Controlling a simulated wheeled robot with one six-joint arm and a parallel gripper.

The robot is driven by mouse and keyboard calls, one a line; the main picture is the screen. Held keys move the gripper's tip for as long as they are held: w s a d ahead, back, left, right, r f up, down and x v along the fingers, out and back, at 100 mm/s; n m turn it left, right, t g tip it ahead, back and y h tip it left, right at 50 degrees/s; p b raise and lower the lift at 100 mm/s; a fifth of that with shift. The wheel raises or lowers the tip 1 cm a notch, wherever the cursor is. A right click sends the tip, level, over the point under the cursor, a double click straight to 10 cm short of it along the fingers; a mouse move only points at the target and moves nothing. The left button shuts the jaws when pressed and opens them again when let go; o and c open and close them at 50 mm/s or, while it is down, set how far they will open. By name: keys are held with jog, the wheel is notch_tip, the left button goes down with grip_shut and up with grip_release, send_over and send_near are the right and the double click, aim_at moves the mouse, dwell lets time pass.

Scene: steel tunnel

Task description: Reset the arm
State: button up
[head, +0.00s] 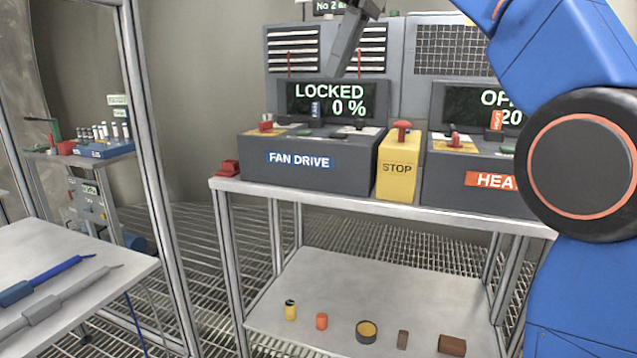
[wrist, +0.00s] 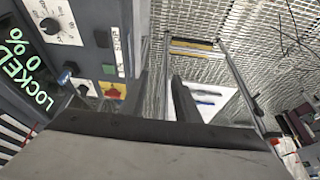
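My blue arm (head: 570,90) comes in from the right edge of the head view, with a large dark round joint. My gripper (head: 350,42) shows at the top middle as a dark grey finger, above and in front of the fan drive display, apart from it. In the wrist view, the two dark fingers of my gripper (wrist: 161,88) stand apart with the floor grating showing between them. Nothing is held between them. The rest of the gripper is cut off by the top edge of the head view.
The fan drive box (head: 305,165), reading LOCKED 0 %, the yellow STOP box (head: 397,172) and a heater box (head: 470,185) stand on the bench. Several small items lie on its lower shelf (head: 350,290). A side table (head: 110,285) holds two pen-like tools.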

jog(key=s+d+f+m+t+h, duration=0.1)
jog(key=s+d+f+m, duration=0.35)
jog(key=d+f, duration=0.35)
jog(key=s+d+f+m+t+h, duration=0.1)
jog(key=s+d+f+m, duration=0.2)
jog(key=s+d+f, duration=0.55)
jog(key=s+d+f+m, duration=0.2)
jog(key=s+f, duration=0.3)
jog(key=f, duration=0.5)
jog(key=s+d+f+m+h, duration=0.1)
jog(key=s+f, duration=0.4)
jog(key=f, duration=0.6)
jog(key=s+d+f+m+t+h, duration=0.1)
jog(key=s+d+f+m, duration=0.2)
jog(key=f, duration=0.8)
jog(key=shift+s+d, duration=1.15)
jog(key=shift+d, duration=0.1)
jog(key=shift+o, duration=0.3)
